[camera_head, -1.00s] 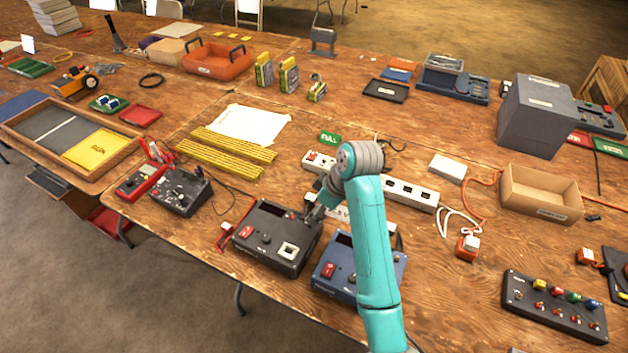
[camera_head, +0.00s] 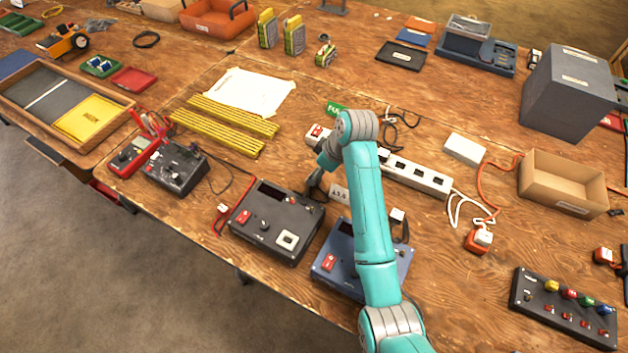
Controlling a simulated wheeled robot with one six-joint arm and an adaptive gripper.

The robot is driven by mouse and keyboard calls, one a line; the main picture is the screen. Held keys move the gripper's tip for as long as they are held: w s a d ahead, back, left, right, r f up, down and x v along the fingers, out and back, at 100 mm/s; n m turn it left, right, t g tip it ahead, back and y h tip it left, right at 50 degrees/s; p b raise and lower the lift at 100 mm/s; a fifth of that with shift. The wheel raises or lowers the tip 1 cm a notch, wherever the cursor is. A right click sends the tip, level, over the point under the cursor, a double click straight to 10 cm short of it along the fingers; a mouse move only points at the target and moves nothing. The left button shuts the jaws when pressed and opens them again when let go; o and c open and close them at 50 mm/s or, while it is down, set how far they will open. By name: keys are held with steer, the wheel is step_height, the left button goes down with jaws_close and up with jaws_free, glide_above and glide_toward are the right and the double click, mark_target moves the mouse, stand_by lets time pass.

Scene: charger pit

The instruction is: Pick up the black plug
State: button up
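My gripper (camera_head: 316,186) is small and dark at the end of my teal arm, pointing down near the back right corner of a black control box (camera_head: 262,205). Its fingers are too small and dark to tell open from shut. I cannot pick out a black plug with certainty; it may be hidden by my gripper or arm. A black cable (camera_head: 408,123) lies loosely behind the white power strip (camera_head: 415,174).
A blue control box (camera_head: 334,277) stands beside the black one, partly behind my arm. Yellow slotted bars (camera_head: 215,138) lie left. An open cardboard box (camera_head: 560,207) stands right. Bare wood lies at centre right (camera_head: 455,290).

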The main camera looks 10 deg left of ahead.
steer(key=x, duration=0.5)
steer(key=shift+d, duration=0.15)
steer(key=shift+s, duration=0.1)
steer(key=shift+c, duration=0.2)
jaws_close()
